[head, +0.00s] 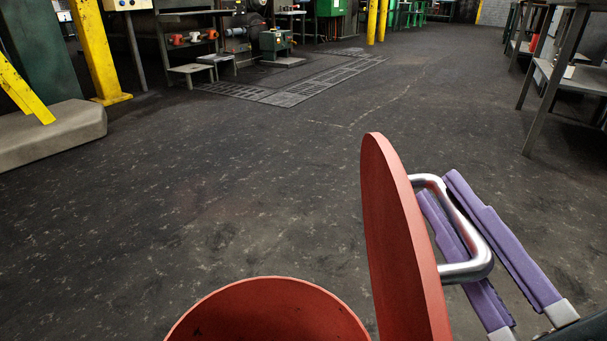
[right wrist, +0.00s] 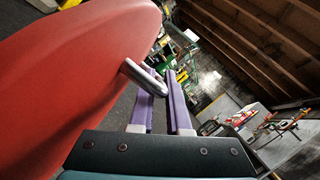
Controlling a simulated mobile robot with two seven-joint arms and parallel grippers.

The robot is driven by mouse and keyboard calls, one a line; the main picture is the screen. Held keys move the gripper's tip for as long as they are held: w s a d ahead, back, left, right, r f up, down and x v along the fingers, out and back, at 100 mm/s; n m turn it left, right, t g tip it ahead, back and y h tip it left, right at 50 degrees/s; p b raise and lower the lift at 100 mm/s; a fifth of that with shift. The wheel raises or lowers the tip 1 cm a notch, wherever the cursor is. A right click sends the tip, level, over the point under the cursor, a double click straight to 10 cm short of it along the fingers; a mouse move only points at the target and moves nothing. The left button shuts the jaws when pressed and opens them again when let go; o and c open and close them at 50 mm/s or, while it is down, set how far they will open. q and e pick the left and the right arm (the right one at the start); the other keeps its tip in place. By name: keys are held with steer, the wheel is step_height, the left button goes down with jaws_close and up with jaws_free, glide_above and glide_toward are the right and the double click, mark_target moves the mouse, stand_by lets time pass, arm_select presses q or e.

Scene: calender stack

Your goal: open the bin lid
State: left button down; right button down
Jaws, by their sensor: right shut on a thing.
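The red bin (head: 268,312) stands at the bottom of the head view, with its round rim and part of its dark inside showing. Its red lid (head: 400,240) stands nearly upright at the bin's right side, swung up off the opening. A silver handle (head: 484,258) sticks out from the lid's outer face. My right gripper (head: 440,190), with purple fingers, is shut on this handle. In the right wrist view the lid (right wrist: 80,70) fills the left side, and the handle (right wrist: 143,77) lies at the purple fingers. My left gripper is not in view.
Open dark floor (head: 220,190) lies beyond the bin. A grey block (head: 50,135) and a yellow post (head: 98,50) stand at the left. A metal shelf table (head: 560,75) stands at the right. Machines and benches line the back.

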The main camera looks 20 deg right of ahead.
steer(key=shift+m+h, duration=0.4)
steer(key=shift+m, duration=0.3)
steer(key=shift+s+d+f, duration=0.1)
steer(key=shift+s+d, duration=0.2)
steer(key=shift+d, duration=0.45)
steer(key=shift+s+d+f, duration=0.1)
steer(key=shift+s+d, duration=0.15)
steer(key=shift+d, duration=0.5)
steer(key=shift+s+d+f, duration=0.1)
steer(key=shift+s+d, duration=0.2)
steer(key=shift+d, duration=0.45)
steer(key=c, duration=1.2)
jaws_free()
steer(key=shift+o, duration=0.2)
steer(key=d+v, duration=0.1)
steer(key=v, duration=0.6)
steer(key=shift+s+a+p, duration=0.25)
steer(key=shift+a+p, duration=0.05)
steer(key=shift+a, duration=0.2)
